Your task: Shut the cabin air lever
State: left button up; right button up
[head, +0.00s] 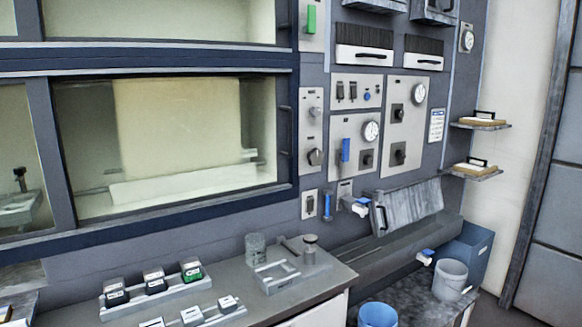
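Several levers show on the grey wall panels, and I cannot read any label that says which is the cabin air lever. A blue upright lever (345,150) is on the middle panel, beside a round gauge (371,131). A smaller blue lever (327,206) is on a small plate lower down, its handle roughly vertical. A green lever (311,19) is on a plate near the top edge. Neither of my grippers is in view.
A tilted grey flap (412,205) sticks out below the panels. A white bucket (451,279) and a blue bucket (377,315) stand lower right.

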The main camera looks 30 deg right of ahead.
aim_at(344, 158)
jog(key=z, duration=1.25)
